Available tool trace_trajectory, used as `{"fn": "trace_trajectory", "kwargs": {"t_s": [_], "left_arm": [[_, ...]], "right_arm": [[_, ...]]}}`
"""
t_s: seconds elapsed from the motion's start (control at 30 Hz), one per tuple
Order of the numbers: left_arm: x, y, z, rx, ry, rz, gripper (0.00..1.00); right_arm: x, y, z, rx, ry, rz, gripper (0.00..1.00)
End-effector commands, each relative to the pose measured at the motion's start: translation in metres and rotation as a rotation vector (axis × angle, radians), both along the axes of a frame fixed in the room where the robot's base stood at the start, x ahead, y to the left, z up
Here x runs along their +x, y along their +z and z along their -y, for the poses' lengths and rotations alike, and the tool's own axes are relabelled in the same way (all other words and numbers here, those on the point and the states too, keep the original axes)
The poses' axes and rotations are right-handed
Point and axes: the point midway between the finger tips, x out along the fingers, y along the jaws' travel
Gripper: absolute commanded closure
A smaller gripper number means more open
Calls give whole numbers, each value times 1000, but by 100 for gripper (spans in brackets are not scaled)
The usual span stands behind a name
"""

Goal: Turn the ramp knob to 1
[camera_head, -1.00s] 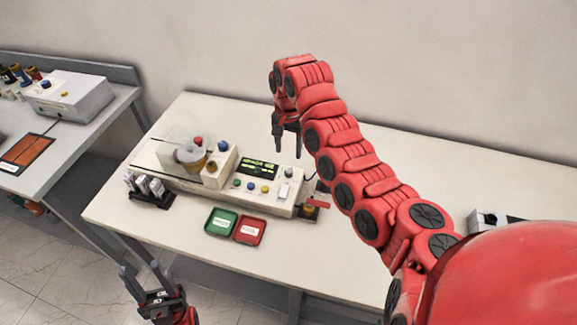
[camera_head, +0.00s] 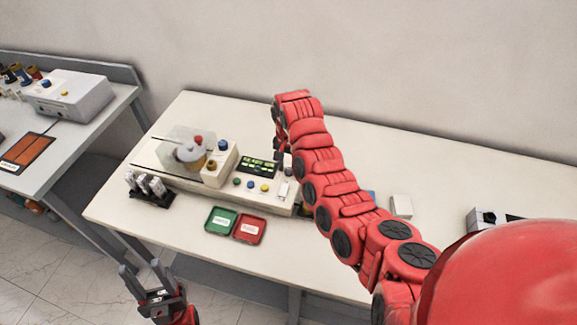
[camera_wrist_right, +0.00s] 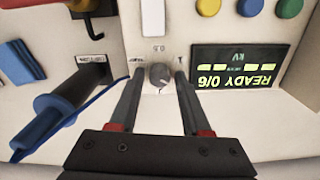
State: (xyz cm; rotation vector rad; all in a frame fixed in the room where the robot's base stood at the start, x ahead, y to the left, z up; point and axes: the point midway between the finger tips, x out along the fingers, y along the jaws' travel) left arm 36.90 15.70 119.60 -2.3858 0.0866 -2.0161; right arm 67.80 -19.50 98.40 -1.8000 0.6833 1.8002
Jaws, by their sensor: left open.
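The grey round knob (camera_wrist_right: 160,75) sits on the pale panel of the tester (camera_head: 230,190), with small marks around it in the right wrist view. I cannot read the marks surely. My right gripper (camera_wrist_right: 159,76) is open, with one finger on each side of the knob and a gap showing at each side. In the head view my right gripper (camera_head: 283,160) is by the display's right end, partly hidden by its arm, and the knob is hidden. The display (camera_wrist_right: 237,67) appears upside down and reads READY 0/6. My left gripper (camera_head: 148,277) is open and empty, off the table's front edge.
Green (camera_head: 221,221) and red (camera_head: 249,229) trays lie in front of the tester. The table's right part is mostly clear.

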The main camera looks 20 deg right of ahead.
Motion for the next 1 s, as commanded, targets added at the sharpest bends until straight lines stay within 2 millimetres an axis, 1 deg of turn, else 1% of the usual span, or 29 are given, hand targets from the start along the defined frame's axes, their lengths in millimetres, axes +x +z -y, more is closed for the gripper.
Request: {"fn": "trace_trajectory", "kwargs": {"t_s": [0.03, 0.23, 0.47, 0.67, 0.87, 1.0], "left_arm": [[0, 0, 0, 0, 0, 0, 50], [0, 0, 0, 0, 0, 0, 50], [0, 0, 0, 0, 0, 0, 50], [0, -6, 0, 0, 0, 0, 50], [0, -17, 0, 0, 0, 0, 50], [0, -24, 0, 0, 0, 0, 50]], "right_arm": [[0, 0, 0, 0, 0, 0, 63], [0, 0, 0, 0, 0, 0, 99], [0, 0, 0, 0, 1, 0, 100], [0, -1, 0, 1, 35, 1, 100], [0, -3, -1, 2, 139, 1, 100], [1, -2, -1, 1, 252, 2, 100]]}}
